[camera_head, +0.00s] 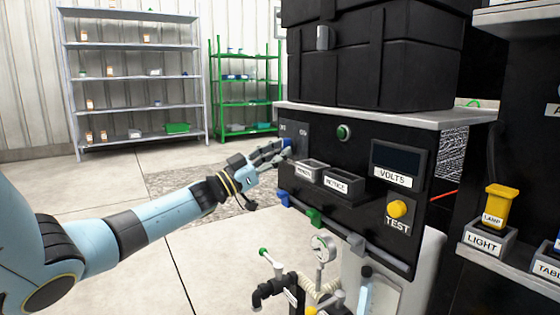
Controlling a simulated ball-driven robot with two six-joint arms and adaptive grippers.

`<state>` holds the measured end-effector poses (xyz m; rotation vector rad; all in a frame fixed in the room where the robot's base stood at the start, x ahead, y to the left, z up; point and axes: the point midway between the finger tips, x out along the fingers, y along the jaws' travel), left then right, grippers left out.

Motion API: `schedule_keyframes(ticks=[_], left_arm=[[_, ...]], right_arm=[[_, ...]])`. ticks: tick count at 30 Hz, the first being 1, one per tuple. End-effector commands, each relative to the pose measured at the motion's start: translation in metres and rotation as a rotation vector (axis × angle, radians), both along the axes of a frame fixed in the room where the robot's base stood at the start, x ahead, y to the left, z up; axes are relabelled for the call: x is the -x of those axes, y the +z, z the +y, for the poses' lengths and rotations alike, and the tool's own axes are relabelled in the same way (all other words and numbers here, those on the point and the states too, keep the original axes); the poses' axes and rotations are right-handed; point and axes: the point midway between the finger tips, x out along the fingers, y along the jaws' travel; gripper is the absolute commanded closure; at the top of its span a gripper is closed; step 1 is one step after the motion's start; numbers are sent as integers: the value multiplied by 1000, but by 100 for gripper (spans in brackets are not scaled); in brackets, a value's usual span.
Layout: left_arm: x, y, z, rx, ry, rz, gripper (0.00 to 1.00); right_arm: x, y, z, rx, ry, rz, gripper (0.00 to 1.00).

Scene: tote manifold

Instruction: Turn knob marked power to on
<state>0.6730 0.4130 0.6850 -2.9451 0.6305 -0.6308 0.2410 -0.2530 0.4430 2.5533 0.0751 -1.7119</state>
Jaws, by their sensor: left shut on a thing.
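A black control panel (353,160) stands right of centre under a pale worktop. Near its left end is a blue knob (287,142), mostly hidden by my fingers. Small white lettering sits above it, partly cut off at left and too small to read surely. No power marking can be read. My left gripper (279,150) comes in from the left and is shut on the blue knob. Which way the knob points cannot be told. My right gripper is not in view.
The panel also carries a green button (344,132), a dark VOLTS display (397,161), a yellow TEST knob (397,209) and two small labelled bins (342,182). A pressure gauge (323,248) and pipes stand below. A yellow lamp (495,205) is at right. Shelves stand behind.

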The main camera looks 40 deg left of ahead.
Motion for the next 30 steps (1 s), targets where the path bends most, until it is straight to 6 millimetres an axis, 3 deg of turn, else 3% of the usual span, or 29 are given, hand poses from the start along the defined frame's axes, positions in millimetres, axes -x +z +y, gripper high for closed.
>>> schedule_keyframes(ticks=[3, 12, 30], left_arm=[[-1, -3, 2, -103, 1, -40, 100], [-2, -2, 4, -349, 0, -141, 100], [-2, 2, 5, -596, 0, -246, 100]], right_arm=[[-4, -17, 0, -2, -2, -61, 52], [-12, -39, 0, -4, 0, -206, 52], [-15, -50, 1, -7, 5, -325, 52]])
